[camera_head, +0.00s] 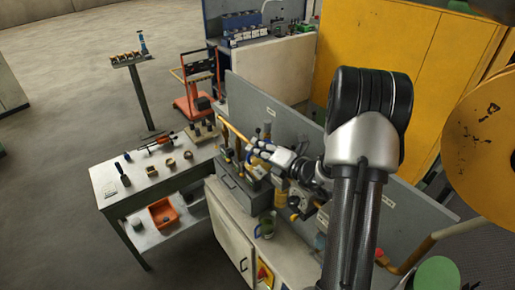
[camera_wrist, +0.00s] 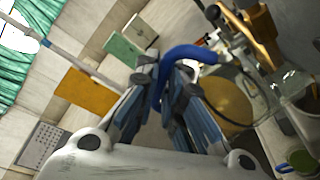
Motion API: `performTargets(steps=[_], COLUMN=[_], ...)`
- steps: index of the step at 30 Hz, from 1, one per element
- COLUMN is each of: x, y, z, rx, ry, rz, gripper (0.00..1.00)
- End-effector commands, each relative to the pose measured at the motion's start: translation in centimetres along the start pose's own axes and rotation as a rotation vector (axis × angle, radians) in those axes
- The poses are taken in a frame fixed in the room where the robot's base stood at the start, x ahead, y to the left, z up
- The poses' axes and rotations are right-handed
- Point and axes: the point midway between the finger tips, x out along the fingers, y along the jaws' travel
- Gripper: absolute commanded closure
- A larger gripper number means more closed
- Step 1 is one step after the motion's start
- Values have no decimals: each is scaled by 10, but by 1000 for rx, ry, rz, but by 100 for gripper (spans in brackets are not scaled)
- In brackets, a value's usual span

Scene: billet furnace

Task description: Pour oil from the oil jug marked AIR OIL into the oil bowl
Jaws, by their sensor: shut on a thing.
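My gripper (camera_wrist: 165,75) is shut on the blue handle (camera_wrist: 190,55) of the oil jug. The jug's rounded, amber body (camera_wrist: 228,100) shows behind and right of my fingers in the wrist view; no AIR OIL marking can be read. In the head view my gripper (camera_head: 262,155) is above the back of the cabinet top, and the jug is too small and covered there to make out well. A clear vessel with amber in it (camera_wrist: 300,95) stands at the right of the wrist view; I cannot tell whether it is the oil bowl.
A grey panel (camera_head: 283,122) rises behind. A table (camera_head: 120,196) at left holds small parts, with an orange bin (camera_head: 163,212) on its lower shelf. Open floor lies further left.

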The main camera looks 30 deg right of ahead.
Motion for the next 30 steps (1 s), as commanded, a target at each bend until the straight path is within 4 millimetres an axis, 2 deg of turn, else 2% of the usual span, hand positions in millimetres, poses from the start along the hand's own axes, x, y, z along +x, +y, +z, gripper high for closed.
performTargets(steps=[30], x=[-3], y=[4], z=[11], rx=[76], ry=[-3], rz=[25], gripper=[100])
